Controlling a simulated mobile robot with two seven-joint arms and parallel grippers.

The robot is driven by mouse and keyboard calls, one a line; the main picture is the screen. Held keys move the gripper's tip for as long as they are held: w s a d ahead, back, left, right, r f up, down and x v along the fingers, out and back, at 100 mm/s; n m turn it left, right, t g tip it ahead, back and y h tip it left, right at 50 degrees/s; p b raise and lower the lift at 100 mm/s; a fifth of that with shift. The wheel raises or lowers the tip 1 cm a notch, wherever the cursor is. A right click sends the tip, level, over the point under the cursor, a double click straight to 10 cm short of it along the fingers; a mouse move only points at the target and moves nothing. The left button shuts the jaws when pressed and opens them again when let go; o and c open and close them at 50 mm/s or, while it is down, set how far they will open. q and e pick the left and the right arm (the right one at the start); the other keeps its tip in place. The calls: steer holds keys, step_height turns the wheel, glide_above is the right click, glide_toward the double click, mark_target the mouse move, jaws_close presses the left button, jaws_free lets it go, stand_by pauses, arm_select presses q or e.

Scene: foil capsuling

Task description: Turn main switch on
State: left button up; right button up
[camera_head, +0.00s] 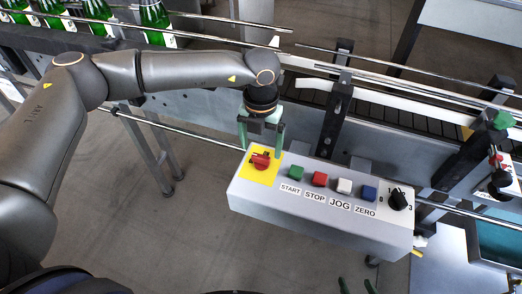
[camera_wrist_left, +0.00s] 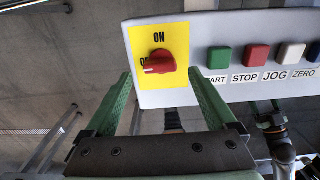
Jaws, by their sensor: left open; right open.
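The main switch is a red rotary knob (camera_head: 260,161) on a yellow plate (camera_head: 271,178) at the left end of the grey control box (camera_head: 320,211). In the left wrist view the knob (camera_wrist_left: 160,62) lies roughly sideways, below the ON label (camera_wrist_left: 159,38), its left end by a partly covered label. My left gripper (camera_head: 262,150) is open and empty, its green fingers at the box's far edge, on either side of the knob in the picture. I cannot tell whether they touch anything. My right gripper (camera_head: 356,286) shows only its green fingertips at the bottom edge, apart.
Beside the switch are a green START button (camera_head: 296,173), a red STOP button (camera_head: 319,180), a white JOG button (camera_head: 344,186), a blue ZERO button (camera_head: 369,193) and a black dial (camera_head: 398,200). Conveyor rails (camera_head: 330,75) run behind the box. Green bottles (camera_head: 153,20) stand at upper left.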

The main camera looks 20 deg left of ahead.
mark_target(261, 156)
arm_select(q)
steer(key=shift+f, duration=1.7)
steer(key=c, duration=1.4)
